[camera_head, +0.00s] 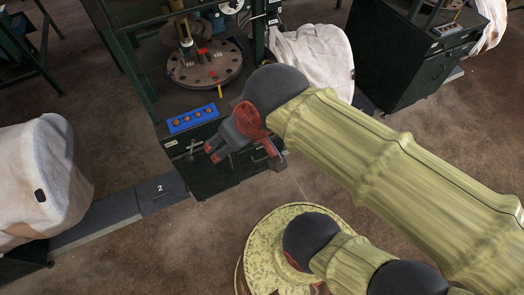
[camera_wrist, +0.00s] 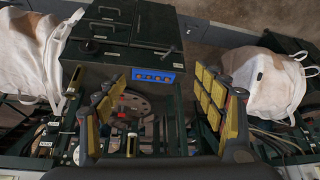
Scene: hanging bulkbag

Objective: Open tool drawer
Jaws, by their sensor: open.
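The dark cabinet (camera_head: 207,176) stands below the workstation at the picture's middle left, its front partly hidden by my gripper. My gripper (camera_head: 242,154) is open and empty, over the cabinet front in the head view. Its yellow-padded fingers (camera_wrist: 160,92) stand wide apart in the wrist view. I see no contact with a handle.
White bulk bags stand left (camera_head: 45,175) and behind (camera_head: 315,58). A grey strip marked 2 (camera_head: 160,190) runs along the floor.

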